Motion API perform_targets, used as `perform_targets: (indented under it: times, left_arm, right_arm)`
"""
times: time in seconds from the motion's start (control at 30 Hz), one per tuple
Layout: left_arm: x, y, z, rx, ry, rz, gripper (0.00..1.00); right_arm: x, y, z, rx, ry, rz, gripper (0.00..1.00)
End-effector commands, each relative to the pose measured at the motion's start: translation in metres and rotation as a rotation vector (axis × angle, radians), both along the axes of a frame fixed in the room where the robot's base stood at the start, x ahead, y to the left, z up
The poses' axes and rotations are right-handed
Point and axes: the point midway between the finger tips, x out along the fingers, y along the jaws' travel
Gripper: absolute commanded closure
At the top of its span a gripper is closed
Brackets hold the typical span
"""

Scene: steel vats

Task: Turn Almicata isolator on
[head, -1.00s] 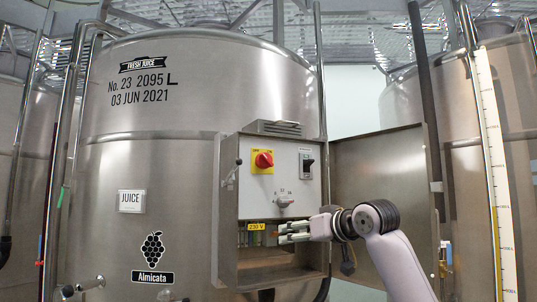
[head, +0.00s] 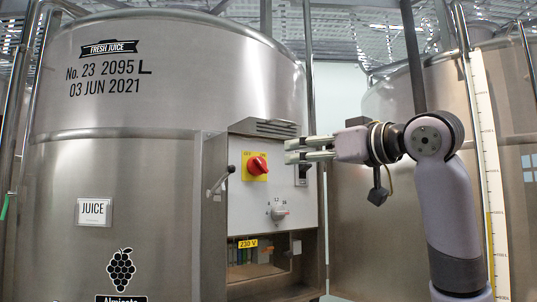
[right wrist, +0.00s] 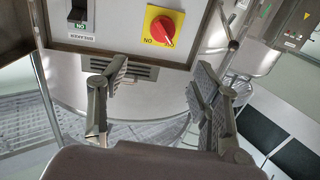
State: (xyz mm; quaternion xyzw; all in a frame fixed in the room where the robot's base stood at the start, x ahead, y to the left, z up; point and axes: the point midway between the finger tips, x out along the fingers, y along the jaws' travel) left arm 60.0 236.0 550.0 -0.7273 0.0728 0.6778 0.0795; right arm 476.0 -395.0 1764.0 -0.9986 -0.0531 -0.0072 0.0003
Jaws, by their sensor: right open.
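The Almicata isolator (head: 256,165) is a red rotary knob on a yellow plate, at the upper left of a grey control panel on the Almicata vat (head: 150,180). It also shows upside down at the top of the right wrist view (right wrist: 166,28), its red handle slanted, with an "ON" mark beside it. My right gripper (head: 292,151) is open and empty, pointing left, to the right of the knob and about level with it in the head view. Its spread fingers show in the right wrist view (right wrist: 160,78), apart from the knob. My left gripper is not in view.
A black breaker switch (head: 302,174) sits right of the knob, partly behind my gripper; a grey selector dial (head: 279,213) is lower. An open compartment labelled 230 V (head: 248,243) lies below.

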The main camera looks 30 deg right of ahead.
Motion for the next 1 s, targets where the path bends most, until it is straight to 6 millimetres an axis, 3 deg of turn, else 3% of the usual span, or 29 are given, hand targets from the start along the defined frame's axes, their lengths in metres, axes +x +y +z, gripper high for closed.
perform_targets:
  times: [0.07,0.13,0.4,0.47,0.57,0.8,1.0]
  left_arm:
    - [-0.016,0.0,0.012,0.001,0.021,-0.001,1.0]
    - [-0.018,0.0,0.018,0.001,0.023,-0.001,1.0]
    - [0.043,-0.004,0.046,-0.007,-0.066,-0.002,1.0]
    - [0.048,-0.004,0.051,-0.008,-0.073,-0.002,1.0]
    - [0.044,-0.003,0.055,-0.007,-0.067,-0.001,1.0]
    - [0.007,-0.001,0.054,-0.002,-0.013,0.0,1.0]
    - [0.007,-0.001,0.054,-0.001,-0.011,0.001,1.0]
  right_arm:
    - [0.021,0.003,0.002,0.0,0.009,0.001,0.42]
    - [0.036,0.004,0.002,0.0,0.01,0.002,0.42]
    - [0.09,0.01,0.004,0.001,0.006,0.001,0.42]
    - [0.099,0.011,0.003,0.001,0.006,0.001,0.42]
    - [0.11,0.012,0.003,0.001,0.004,0.001,0.42]
    - [0.12,0.013,0.0,0.001,0.003,0.0,0.42]
    - [0.12,0.013,0.0,0.001,0.003,0.0,0.43]
